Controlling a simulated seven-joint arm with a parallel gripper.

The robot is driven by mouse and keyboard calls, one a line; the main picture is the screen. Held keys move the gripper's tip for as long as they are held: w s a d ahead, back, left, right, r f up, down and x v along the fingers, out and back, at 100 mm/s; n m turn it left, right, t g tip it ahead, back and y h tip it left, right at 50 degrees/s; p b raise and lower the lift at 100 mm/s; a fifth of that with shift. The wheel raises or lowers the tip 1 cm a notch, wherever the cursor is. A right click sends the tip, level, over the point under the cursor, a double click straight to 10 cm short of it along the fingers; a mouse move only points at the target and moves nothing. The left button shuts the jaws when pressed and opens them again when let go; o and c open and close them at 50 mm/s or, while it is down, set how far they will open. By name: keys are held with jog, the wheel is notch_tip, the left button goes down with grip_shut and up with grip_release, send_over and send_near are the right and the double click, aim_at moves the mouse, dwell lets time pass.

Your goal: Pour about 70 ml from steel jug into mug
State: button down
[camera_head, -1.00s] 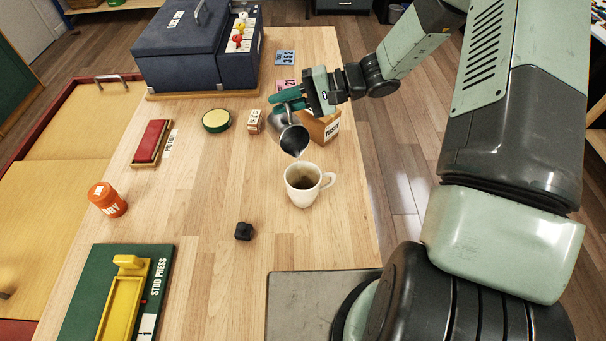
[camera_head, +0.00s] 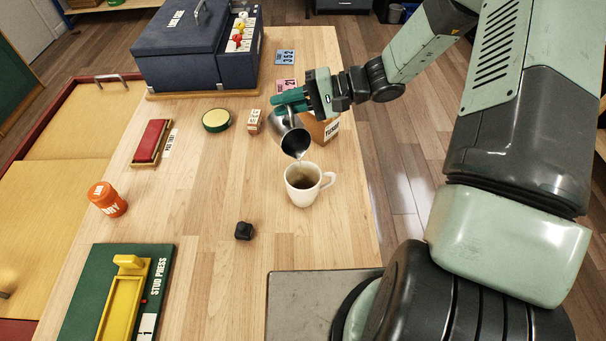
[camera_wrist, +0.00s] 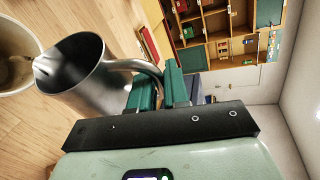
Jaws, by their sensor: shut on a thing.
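The steel jug (camera_head: 290,138) is tilted with its mouth down toward the white mug (camera_head: 303,197), just beyond the mug's rim in the head view. A thin stream seems to run from its lip to the mug. The mug stands upright with dark liquid inside and its handle to the right. My gripper (camera_head: 290,101) is shut on the jug's handle. In the wrist view the jug (camera_wrist: 88,80) is tipped toward the mug (camera_wrist: 14,60) at the left edge, with the green fingers (camera_wrist: 160,88) at its handle. The liquid level inside the jug cannot be made out.
A box (camera_head: 322,130) stands behind the jug. A small wooden block (camera_head: 255,121), a round green-rimmed tin (camera_head: 216,120) and a red pad (camera_head: 153,140) lie to the left. A black lump (camera_head: 243,231) sits in front of the mug. The wood between is clear.

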jog(key=shift+s+d+r+n, duration=0.15)
jog(key=shift+s+r+n, duration=0.05)
jog(key=shift+s, duration=0.25)
jog(key=shift+s+d+r+n, duration=0.15)
jog(key=shift+s+n, duration=0.05)
jog(key=shift+s, duration=0.25)
jog(key=shift+m, duration=0.6)
jog(key=w, duration=0.1)
jog(key=w+a, duration=0.1)
jog(key=w+f, duration=0.1)
jog(key=shift+w+a+f, duration=0.1)
jog(key=shift+w+a, duration=0.15)
jog(key=shift+a, duration=0.05)
jog(key=shift+w+a+f+m+g+h, duration=0.1)
jog(key=shift+w+f+m+g+h, duration=0.5)
jog(key=shift+f+m, duration=0.3)
jog(key=shift+w+a+f+m+g, duration=0.15)
jog(key=shift+w+f+m+g, duration=0.2)
jog(key=shift+f, duration=0.25)
jog(key=shift+w+a+f+m+g, duration=0.1)
jog(key=shift+w+f+m+g, duration=0.15)
jog(key=shift+w+f+m, duration=0.3)
jog(key=shift+s+f, duration=0.1)
jog(key=w+a+f+m+g+h, duration=0.2)
jog(key=w+f+m+g, duration=0.2)
jog(key=w, duration=0.3)
jog(key=shift+a+f+m+g, duration=0.3)
jog(key=shift+f+m, duration=0.3)
jog(key=shift+m, duration=0.2)
